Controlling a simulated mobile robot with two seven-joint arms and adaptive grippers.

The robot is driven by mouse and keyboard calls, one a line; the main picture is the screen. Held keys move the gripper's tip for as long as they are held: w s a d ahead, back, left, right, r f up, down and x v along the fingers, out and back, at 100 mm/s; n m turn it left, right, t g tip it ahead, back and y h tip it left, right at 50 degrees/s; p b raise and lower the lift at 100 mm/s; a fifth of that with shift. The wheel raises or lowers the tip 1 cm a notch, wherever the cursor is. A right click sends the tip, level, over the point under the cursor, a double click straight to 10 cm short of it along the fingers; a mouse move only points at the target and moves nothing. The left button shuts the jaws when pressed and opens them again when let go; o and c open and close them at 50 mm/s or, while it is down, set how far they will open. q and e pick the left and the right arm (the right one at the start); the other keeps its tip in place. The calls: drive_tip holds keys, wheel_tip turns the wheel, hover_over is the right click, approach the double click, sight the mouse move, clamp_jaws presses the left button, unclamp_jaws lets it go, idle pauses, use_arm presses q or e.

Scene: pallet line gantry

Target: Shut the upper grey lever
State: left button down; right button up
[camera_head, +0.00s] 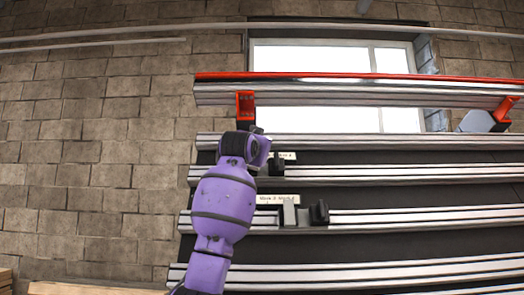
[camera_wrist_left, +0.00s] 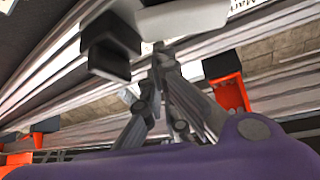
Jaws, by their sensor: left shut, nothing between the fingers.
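The upper rail carries a dark block (camera_head: 277,163) beside a partly covered label (camera_head: 284,155). My purple wrist covers what lies just left of it in the head view. The left wrist view shows a black block (camera_wrist_left: 110,45) beside a pale grey piece (camera_wrist_left: 185,17), apparently the upper lever. My left gripper (camera_wrist_left: 160,55) is shut and empty, its tips close to the pale grey piece; I cannot tell whether they touch. On the rail below, a grey lever (camera_head: 290,214) stands upright, apart from a black block (camera_head: 319,213). My right gripper is out of view.
A top beam with a red edge (camera_head: 350,77) runs above, with an orange bracket (camera_head: 245,105) just above my left wrist and another (camera_head: 502,110) at the right. Long metal rails (camera_head: 420,217) cross below. A brick wall (camera_head: 90,190) stands behind at the left.

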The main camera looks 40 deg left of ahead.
use_arm(q)
drive_tip(key=shift+d+f+m+h, duration=0.15)
drive_tip(key=shift+f+m+h, duration=0.15)
drive_tip(key=shift+m+h, duration=0.6)
drive_tip(key=f+m+h, duration=0.1)
drive_tip(key=m+h, duration=0.1)
drive_tip(key=m, duration=0.1)
drive_tip(key=m+h, duration=0.2)
drive_tip(key=m, duration=0.1)
drive_tip(key=s+d+f+m+g+h, duration=0.1)
drive_tip(key=m, duration=0.2)
drive_tip(key=shift+s+f+m+h, duration=0.1)
drive_tip(key=shift+f+m+h, duration=0.2)
drive_tip(key=shift+m+h, duration=0.1)
drive_tip(key=shift+f+m, duration=0.2)
drive_tip(key=shift+m, duration=0.1)
drive_tip(key=shift+s+a+f, duration=0.1)
drive_tip(key=shift+s+f, duration=0.4)
drive_tip(key=shift+f, duration=0.05)
drive_tip(key=shift+s+f, duration=0.1)
drive_tip(key=s+r, duration=0.2)
drive_tip(key=s, duration=1)
drive_tip(key=shift+d, duration=0.45)
